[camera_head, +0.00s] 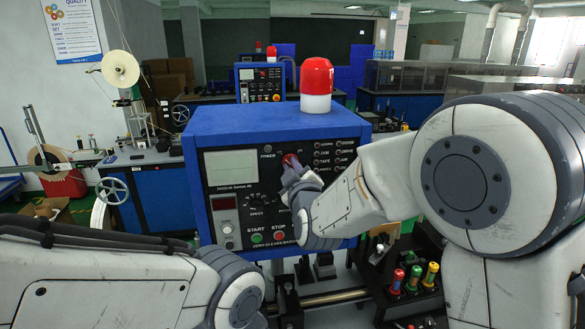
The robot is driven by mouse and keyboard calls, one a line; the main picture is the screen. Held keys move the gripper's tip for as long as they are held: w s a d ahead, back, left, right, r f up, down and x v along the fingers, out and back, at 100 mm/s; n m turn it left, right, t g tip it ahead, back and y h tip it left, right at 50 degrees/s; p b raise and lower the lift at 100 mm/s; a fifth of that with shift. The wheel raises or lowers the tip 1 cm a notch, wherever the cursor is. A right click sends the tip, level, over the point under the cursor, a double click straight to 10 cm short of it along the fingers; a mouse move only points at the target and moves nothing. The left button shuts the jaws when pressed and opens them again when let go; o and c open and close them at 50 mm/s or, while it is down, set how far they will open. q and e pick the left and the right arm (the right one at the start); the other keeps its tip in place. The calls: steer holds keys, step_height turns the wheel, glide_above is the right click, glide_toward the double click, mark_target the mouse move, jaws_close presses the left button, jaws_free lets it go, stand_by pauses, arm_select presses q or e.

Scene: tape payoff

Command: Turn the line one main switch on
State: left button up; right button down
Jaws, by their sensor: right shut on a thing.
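The blue control box (240,122) stands in front of me with its black panel facing me. A red switch knob (288,159) sits at the upper middle of the panel, right of the word POWER. My right gripper (292,168) reaches in from the right and is shut on this red knob; its fingers and wrist hide part of it and the marks around it. The knob's exact turn angle is hard to make out. My left arm crosses the lower left, and its gripper is not in view.
A red beacon (316,78) with a white base stands on the box. The green START button (257,238) and red STOP button (280,236) sit low on the panel, near my right wrist. Colored-top posts (413,278) stand at lower right. A reel (120,69) is at far left.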

steer(key=shift+d+m+b, duration=0.2)
steer(key=shift+m+b, duration=4.25)
steer(key=shift+b, duration=0.1)
steer(key=shift+d+m+b, duration=0.15)
steer(key=shift+m+b, duration=4.3)
steer(key=shift+b, duration=0.1)
steer(key=c, duration=0.9)
jaws_free()
steer(key=shift+w, duration=0.1)
steer(key=s, duration=0.3)
steer(key=s+d, duration=0.1)
steer(key=s, duration=0.3)
steer(key=s+d, duration=0.1)
steer(key=s, duration=0.2)
steer(key=shift+s, duration=0.2)
